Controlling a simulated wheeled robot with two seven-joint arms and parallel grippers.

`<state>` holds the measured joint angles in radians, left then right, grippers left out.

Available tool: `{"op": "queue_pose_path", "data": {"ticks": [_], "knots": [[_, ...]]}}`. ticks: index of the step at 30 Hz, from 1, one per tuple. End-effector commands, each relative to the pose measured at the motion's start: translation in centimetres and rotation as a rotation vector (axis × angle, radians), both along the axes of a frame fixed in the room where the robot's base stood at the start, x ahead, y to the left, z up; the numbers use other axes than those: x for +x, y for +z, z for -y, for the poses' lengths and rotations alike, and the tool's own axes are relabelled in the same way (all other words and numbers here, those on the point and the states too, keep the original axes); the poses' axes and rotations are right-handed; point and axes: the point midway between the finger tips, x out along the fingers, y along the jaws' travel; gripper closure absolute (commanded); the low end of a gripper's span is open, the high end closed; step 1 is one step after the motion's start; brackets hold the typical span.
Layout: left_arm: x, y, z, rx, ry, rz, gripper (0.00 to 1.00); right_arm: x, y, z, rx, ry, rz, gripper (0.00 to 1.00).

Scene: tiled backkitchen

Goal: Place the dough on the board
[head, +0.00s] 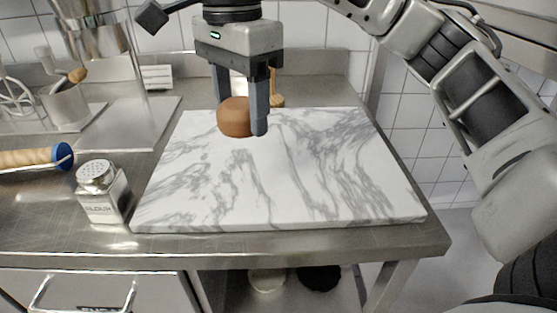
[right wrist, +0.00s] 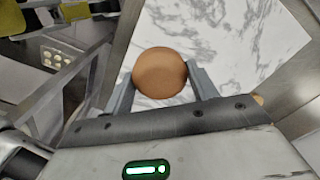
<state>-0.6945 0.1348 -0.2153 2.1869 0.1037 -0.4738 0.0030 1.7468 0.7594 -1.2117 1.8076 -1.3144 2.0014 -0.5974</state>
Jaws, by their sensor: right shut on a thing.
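The dough (head: 234,117) is a smooth brown rounded lump. It is over the back part of the white marble board (head: 290,190), which lies on the steel counter. My right gripper (head: 244,125) reaches down from above and is shut on the dough. In the right wrist view the dough (right wrist: 159,73) sits between the two fingers, with the board (right wrist: 215,35) beneath. I cannot tell whether its underside touches the board. My left gripper is out of view.
A rolling pin (head: 35,157) with a blue end lies at the far left. A steel mixer stands at the back left. A small wooden item (head: 277,100) is behind the gripper. The front of the board is clear.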

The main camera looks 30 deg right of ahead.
Motion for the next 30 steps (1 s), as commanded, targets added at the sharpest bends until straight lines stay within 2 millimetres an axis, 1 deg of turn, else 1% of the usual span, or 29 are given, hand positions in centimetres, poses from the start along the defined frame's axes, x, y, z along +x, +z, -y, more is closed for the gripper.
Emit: {"op": "queue_pose_path", "data": {"ticks": [1, 3, 5, 8, 16, 19, 24, 30], "knots": [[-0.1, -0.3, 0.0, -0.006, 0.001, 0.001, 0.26, 0.0, 0.0, 0.0, 0.000, -0.047, 0.002, 0.68], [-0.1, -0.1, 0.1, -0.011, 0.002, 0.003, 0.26, 0.0, 0.1, 0.2, 0.001, -0.095, 0.000, 0.68], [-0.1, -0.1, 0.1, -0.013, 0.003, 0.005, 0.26, 0.3, 0.0, 0.6, 0.002, -0.116, -0.001, 0.68], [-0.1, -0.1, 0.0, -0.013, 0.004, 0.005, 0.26, 1.4, -0.9, 2.2, 0.001, -0.127, -0.005, 0.68], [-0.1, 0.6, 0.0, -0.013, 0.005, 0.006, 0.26, 5.4, -3.6, 7.5, 0.001, -0.124, -0.003, 0.68], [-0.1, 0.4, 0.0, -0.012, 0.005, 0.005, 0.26, 6.3, -5.8, 8.8, -0.001, -0.120, -0.005, 0.68], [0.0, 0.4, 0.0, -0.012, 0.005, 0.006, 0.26, 7.5, -8.0, 10.2, 0.001, -0.118, -0.002, 0.68], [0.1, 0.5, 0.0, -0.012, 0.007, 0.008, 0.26, 8.0, -9.0, 10.8, 0.001, -0.117, -0.001, 0.68]]}}
